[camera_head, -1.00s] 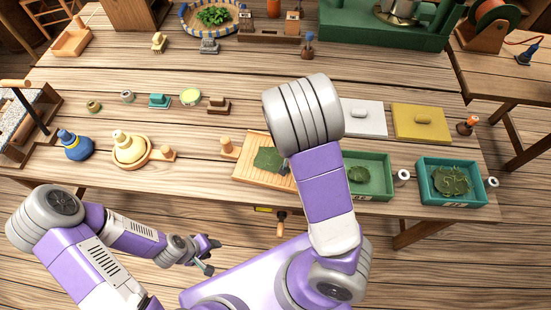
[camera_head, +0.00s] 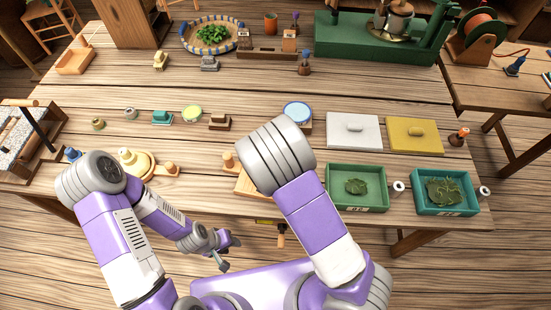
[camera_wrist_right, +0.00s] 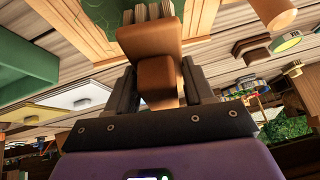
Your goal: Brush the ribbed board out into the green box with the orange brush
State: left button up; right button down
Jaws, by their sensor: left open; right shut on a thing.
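The ribbed board (camera_head: 243,187) lies near the table's front edge in the head view, mostly hidden behind my right arm. The green box (camera_head: 346,206) stands just right of it with a dark green leaf (camera_head: 356,186) inside. My right gripper (camera_wrist_right: 158,78) is hidden in the head view; in the right wrist view it is shut on the orange-brown brush (camera_wrist_right: 150,40). Pale wood of the board (camera_wrist_right: 92,25) and the green box (camera_wrist_right: 35,65) show beyond the brush; I cannot tell whether bristles touch the board. My left gripper (camera_head: 222,252) is open and empty, in front of the table.
A teal box (camera_head: 440,209) with leaves stands right of the green box. A white slab (camera_head: 354,142) and a yellow slab (camera_head: 415,147) lie behind. The table's middle-left is fairly clear.

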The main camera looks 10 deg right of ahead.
jog(key=f+b, duration=0.2)
jog(key=f, duration=0.1)
jog(key=f+b, duration=0.3)
jog(key=shift+d+f+b, duration=0.2)
jog(key=shift+f+b, duration=0.1)
jog(key=shift+f, duration=0.05)
jog(key=s+d, duration=0.1)
jog(key=d, duration=0.1)
jog(key=s+d, duration=0.1)
jog(key=d, duration=0.1)
jog(key=s+d+b, duration=0.1)
jog(key=d, duration=0.1)
jog(key=shift+d+r, duration=0.3)
jog(key=shift+r, duration=0.05)
notch_tip(320, 180, up, 6)
jog(key=p, duration=0.5)
jog(key=shift+d+p, duration=0.15)
jog(key=shift+p, duration=0.15)
